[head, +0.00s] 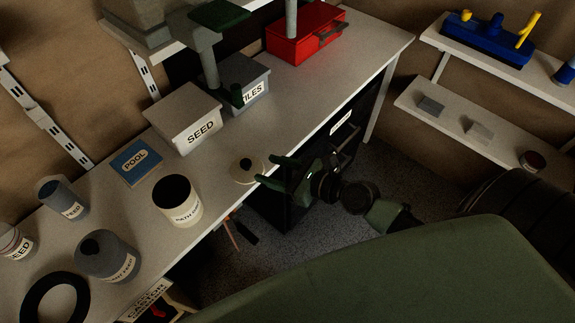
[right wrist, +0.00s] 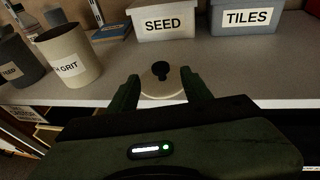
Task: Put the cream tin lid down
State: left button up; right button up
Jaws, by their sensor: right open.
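The cream tin lid (head: 246,170), a round disc with a dark knob, lies on the worktop near its front edge. In the right wrist view the lid (right wrist: 160,88) shows between the fingers of my right gripper (right wrist: 161,78). That gripper (head: 267,170) is open in the head view, its fingertips at the lid's near side; whether they touch it I cannot tell. The cream tin (head: 183,212), its label partly reading "GRIT", stands open to the left of the lid; it also shows in the right wrist view (right wrist: 82,62). My left gripper is not in view.
The worktop (head: 300,100) holds a SEED box (head: 190,125), a TILES box (head: 252,88), a blue POOL book (head: 136,161), a red toolbox (head: 300,38) and grey tins at the left. Bare worktop lies between the lid and the boxes. Shelves hang at right.

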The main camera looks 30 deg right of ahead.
jog(key=shift+b+v, duration=0.4)
jog(key=shift+v, duration=2.4)
jog(key=s+d+f+n+g+h, duration=0.1)
jog(key=s+d+f+n+h, duration=0.2)
jog(key=f, duration=0.6)
jog(key=s+d+f+n+g+h, duration=0.1)
jog(key=d+f+n+g, duration=0.3)
jog(key=f, duration=0.6)
jog(key=s+d+f+n+t+h, duration=0.1)
jog(key=s+f+n+h, duration=0.2)
jog(key=f, duration=0.6)
jog(key=s+a+f+n+g, duration=0.2)
jog(key=s+f+n+g, duration=0.1)
jog(key=s+f+n, duration=0.7)
jog(key=s+a+f+n+g, duration=0.3)
jog(key=s+f+n, duration=0.7)
jog(key=s, duration=0.5)
jog(key=shift+s+a+f+n+g+h, duration=0.3)
jog(key=shift+n+g, duration=0.5)
jog(key=shift+n, duration=0.4)
